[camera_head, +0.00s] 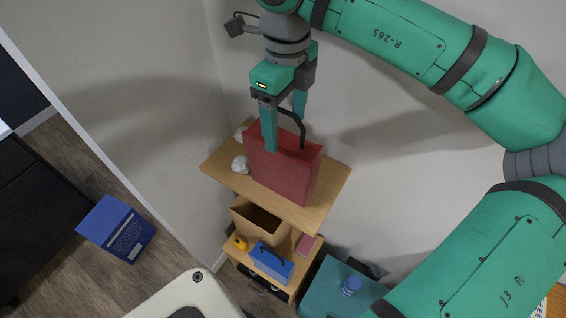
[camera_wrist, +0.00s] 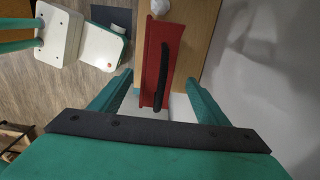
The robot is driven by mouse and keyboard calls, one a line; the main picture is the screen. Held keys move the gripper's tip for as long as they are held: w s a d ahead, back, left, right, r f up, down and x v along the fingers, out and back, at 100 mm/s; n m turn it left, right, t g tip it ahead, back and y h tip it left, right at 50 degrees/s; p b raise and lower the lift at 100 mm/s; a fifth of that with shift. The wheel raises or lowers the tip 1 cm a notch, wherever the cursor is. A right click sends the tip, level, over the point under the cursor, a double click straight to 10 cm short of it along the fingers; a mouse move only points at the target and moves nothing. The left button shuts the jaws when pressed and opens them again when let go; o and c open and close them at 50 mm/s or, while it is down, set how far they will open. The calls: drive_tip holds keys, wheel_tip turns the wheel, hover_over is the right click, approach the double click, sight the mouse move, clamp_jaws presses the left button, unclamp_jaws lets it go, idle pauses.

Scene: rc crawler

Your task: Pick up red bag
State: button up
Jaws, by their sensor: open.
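The red bag (camera_head: 283,172) stands upright on the wooden top shelf (camera_head: 328,190) in the head view, with a black handle arching over its top. My gripper (camera_head: 285,133) is open and comes down from above at the bag's top, with one teal finger in front of the bag's near face. The other finger is partly hidden behind. In the wrist view the red bag (camera_wrist: 161,58) and its dark handle (camera_wrist: 160,80) lie between the two fingers of my gripper (camera_wrist: 157,90), with gaps on both sides. I cannot tell whether a finger touches the bag.
A white crumpled object (camera_head: 240,164) sits left of the bag. Below are a cardboard box (camera_head: 258,222), a blue bag (camera_head: 271,262) and a yellow object (camera_head: 240,243) on a lower shelf. A blue box (camera_head: 117,229) stands on the floor. A wall is close behind the shelf.

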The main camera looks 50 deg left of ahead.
sight(283, 138)
drive_tip(key=shift+s+a+f, duration=0.1)
drive_tip(key=shift+a+f, duration=0.05)
drive_tip(key=shift+f, duration=1.45)
drive_tip(key=shift+s+a+f, duration=0.1)
drive_tip(key=shift+f, duration=1.45)
drive_tip(key=shift+c, duration=0.4)
drive_tip(key=c, duration=1.7)
drive_tip(key=shift+o, duration=0.2)
drive_tip(key=shift+w+r, duration=0.1)
drive_tip(key=shift+r, duration=0.05)
